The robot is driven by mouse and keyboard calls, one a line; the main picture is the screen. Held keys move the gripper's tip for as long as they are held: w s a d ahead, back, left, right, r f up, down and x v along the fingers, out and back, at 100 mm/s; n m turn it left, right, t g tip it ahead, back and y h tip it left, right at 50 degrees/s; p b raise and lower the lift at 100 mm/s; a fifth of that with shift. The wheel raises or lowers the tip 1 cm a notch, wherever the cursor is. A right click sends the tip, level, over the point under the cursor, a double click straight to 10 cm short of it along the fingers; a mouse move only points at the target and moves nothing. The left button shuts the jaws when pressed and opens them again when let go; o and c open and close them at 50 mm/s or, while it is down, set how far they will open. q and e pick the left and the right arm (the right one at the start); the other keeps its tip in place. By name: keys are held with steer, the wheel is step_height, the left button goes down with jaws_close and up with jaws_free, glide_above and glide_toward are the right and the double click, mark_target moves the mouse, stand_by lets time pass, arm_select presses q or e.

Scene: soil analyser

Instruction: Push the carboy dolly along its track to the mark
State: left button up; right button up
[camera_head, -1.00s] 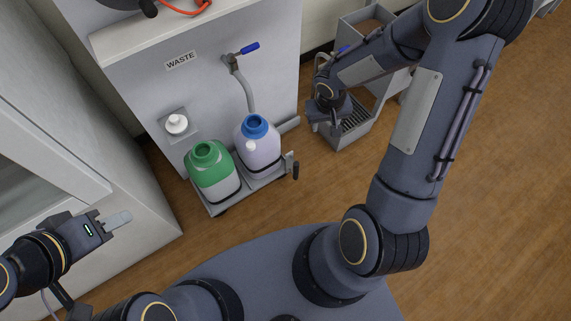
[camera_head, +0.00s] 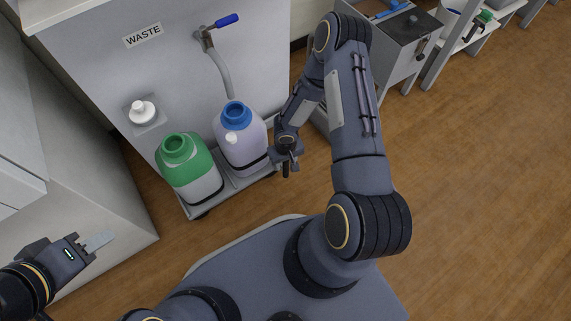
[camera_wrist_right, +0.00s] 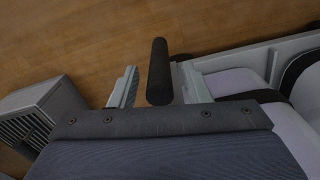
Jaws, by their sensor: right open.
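The carboy dolly (camera_head: 232,183) is a low grey platform on the floor against the WASTE cabinet. It bears a green-topped carboy (camera_head: 190,168) and a pale carboy with a blue neck (camera_head: 242,143). A black upright handle (camera_head: 286,170) is at the dolly's right end. My right gripper (camera_head: 287,158) is at the handle. In the right wrist view the handle (camera_wrist_right: 158,70) stands between the open fingers (camera_wrist_right: 158,86), with gaps on both sides. My left gripper (camera_head: 98,241) is at lower left, away from the dolly; its finger gap is unclear. I cannot see the track mark.
The WASTE cabinet (camera_head: 160,65) stands behind the dolly, with a hose tap (camera_head: 208,38) above the pale carboy. A white cabinet (camera_head: 75,190) is at left. A grey slatted bin (camera_wrist_right: 40,112) shows in the right wrist view. Wood floor (camera_head: 480,200) at right is clear.

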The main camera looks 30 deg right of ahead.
steer(key=shift+f, duration=0.5)
arm_select(q)
steer(key=shift+f, duration=0.2)
arm_select(e)
steer(key=shift+c, duration=0.4)
